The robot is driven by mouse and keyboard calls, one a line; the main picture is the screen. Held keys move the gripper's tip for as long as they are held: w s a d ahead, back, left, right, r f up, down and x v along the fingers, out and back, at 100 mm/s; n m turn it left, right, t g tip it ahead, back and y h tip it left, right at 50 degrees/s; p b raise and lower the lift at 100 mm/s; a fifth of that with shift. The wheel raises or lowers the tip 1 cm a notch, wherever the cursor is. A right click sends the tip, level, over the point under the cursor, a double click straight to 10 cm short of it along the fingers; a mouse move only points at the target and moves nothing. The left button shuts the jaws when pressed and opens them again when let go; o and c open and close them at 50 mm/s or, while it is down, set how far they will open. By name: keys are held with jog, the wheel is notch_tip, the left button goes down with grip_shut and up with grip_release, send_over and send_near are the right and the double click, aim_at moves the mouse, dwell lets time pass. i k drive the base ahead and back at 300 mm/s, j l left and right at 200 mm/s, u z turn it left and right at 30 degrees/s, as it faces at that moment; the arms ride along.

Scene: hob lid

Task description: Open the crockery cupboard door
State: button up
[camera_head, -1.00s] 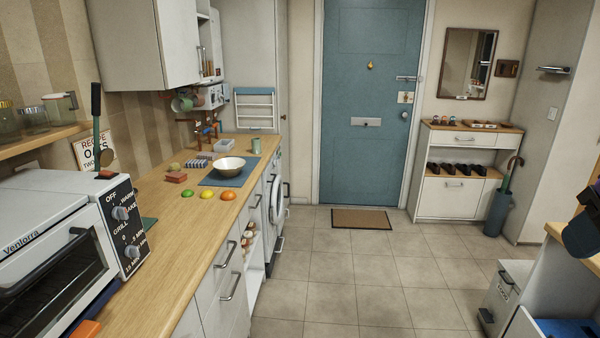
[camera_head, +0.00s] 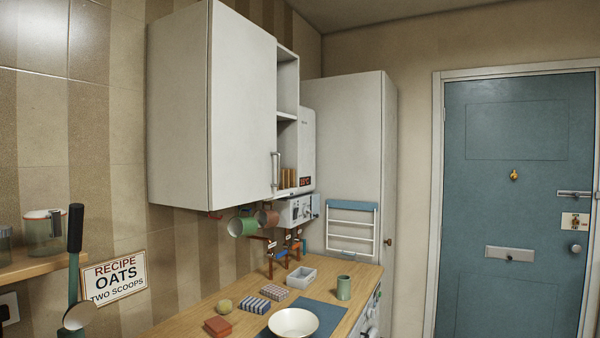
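A white wall cupboard (camera_head: 180,115) hangs above the worktop, left of centre. I see its side and, at an angle, its front door (camera_head: 242,110), which looks shut. A vertical metal bar handle (camera_head: 275,169) sits low near the door's right edge. No label shows that this is the crockery cupboard, and its inside is hidden. My gripper is not in view.
Open shelves (camera_head: 288,85) adjoin the door's right. Mugs (camera_head: 243,226) hang below. The wooden worktop (camera_head: 190,322) carries a bowl (camera_head: 293,322), a green cup (camera_head: 344,287) and small blocks. A tall white cabinet (camera_head: 350,130) and blue door (camera_head: 510,210) stand beyond.

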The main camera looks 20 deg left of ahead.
aim_at(242, 66)
jog(key=i+u, duration=0.15)
jog(key=i, duration=0.75)
jog(key=i+l+u, duration=0.15)
jog(key=i, duration=0.75)
